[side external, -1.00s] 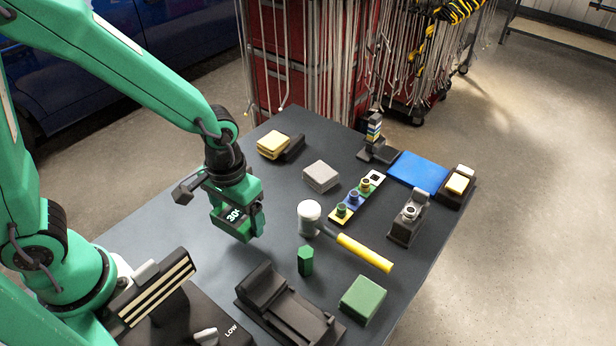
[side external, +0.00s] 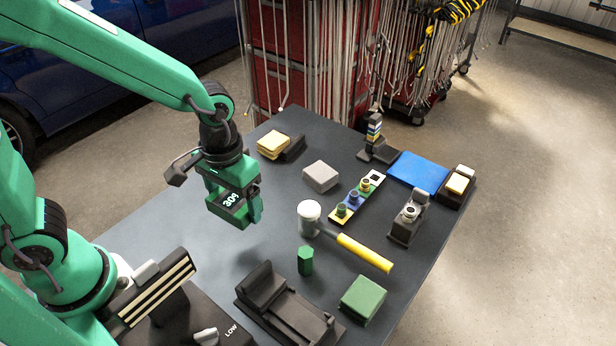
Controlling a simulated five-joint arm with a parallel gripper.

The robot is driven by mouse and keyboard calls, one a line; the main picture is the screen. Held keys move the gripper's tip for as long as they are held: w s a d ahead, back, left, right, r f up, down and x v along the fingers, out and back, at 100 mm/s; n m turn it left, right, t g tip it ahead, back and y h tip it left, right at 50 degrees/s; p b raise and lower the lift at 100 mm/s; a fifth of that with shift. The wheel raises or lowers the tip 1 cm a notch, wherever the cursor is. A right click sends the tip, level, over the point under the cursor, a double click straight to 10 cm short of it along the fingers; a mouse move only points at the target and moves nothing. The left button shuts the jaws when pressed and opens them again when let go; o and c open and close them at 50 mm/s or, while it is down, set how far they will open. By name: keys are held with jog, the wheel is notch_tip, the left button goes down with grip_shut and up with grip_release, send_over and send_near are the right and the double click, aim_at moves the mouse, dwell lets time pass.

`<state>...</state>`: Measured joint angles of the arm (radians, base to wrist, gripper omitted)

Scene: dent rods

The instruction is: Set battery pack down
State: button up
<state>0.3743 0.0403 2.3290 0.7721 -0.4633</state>
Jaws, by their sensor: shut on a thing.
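My gripper (side external: 245,211) is at the left-centre of the view, pointing down above the dark table. It is shut on the battery pack (side external: 230,202), which seems to be the green and black block with white figures on its face. The jaws and the block are both green, so their edges are hard to separate. The pack is in the air, with a soft shadow on the table below and to the right. A black cradle-like dock (side external: 287,305) lies on the table nearer the camera.
A mallet (side external: 345,240) with a yellow handle, a green hexagonal piece (side external: 305,261) and a green block (side external: 363,298) lie to the right. A grey block (side external: 321,176) and a yellow pad (side external: 273,145) are behind. The table (side external: 190,225) below the gripper is bare.

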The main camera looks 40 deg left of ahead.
jog(key=shift+w, duration=0.1)
jog(key=shift+m, duration=0.5)
jog(key=w+a+f, duration=0.2)
jog(key=w+a, duration=0.1)
jog(key=a, duration=0.1)
jog(key=w+a+f, duration=0.1)
jog(key=w+a, duration=0.2)
jog(key=a, duration=0.1)
jog(key=w+a+f, duration=0.2)
jog(key=w+a, duration=0.2)
jog(key=shift+f, duration=0.35)
jog(key=shift+s+f, duration=0.1)
jog(key=shift+f, duration=1.9)
jog(key=shift+f, duration=0.15)
jog(key=o, duration=1.1)
jog(key=shift+r, duration=0.2)
